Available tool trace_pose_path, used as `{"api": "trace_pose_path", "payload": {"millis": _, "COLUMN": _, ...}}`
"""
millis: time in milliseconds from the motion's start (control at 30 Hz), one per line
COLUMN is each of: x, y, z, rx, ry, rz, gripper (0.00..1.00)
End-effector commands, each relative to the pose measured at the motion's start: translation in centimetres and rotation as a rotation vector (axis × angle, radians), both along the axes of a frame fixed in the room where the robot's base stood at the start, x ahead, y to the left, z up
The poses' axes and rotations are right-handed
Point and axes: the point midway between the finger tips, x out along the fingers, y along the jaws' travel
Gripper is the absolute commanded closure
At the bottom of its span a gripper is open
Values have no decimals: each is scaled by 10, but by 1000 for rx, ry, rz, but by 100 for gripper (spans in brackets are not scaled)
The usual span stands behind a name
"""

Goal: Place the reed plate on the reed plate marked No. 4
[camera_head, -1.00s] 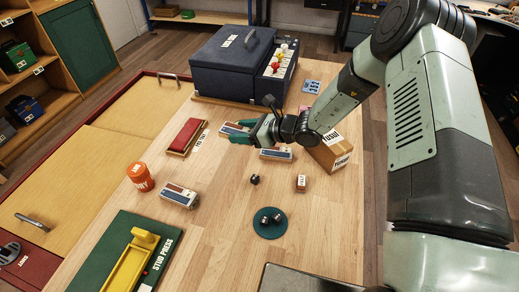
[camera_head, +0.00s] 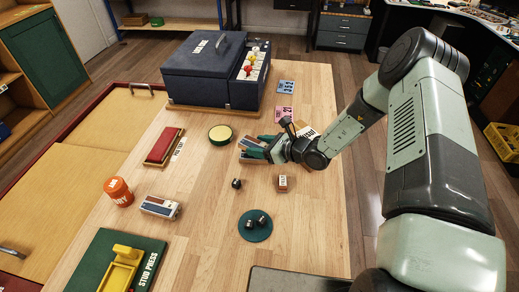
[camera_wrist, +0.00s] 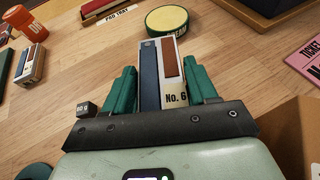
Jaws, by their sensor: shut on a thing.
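My gripper (camera_head: 257,144) is shut on a reed plate with a blue bar and a red-brown bar. In the wrist view this held plate (camera_wrist: 150,70) lies between the green fingers, with "No. 6" on its near end.
A yellow-topped round tin (camera_head: 220,134) stands just beyond my gripper. A cardboard box (camera_head: 307,131) is close at its right. The red pad tray (camera_head: 165,146), orange pot (camera_head: 119,191), green dish (camera_head: 255,225) and blue case (camera_head: 205,70) stand around it.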

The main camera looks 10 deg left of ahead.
Motion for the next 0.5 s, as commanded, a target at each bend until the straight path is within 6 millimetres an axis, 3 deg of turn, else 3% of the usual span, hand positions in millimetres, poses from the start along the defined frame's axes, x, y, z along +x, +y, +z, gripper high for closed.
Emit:
{"api": "trace_pose_path", "payload": {"millis": 100, "x": 0, "y": 0, "z": -16, "rx": 1, "ry": 0, "rz": 0, "gripper": 77}}
{"api": "trace_pose_path", "payload": {"millis": 467, "x": 0, "y": 0, "z": -20, "rx": 1, "ry": -1, "rz": 1, "gripper": 77}}
{"api": "trace_pose_path", "payload": {"millis": 500, "x": 0, "y": 0, "z": -20, "rx": 0, "ry": 0, "rz": 1, "gripper": 40}}
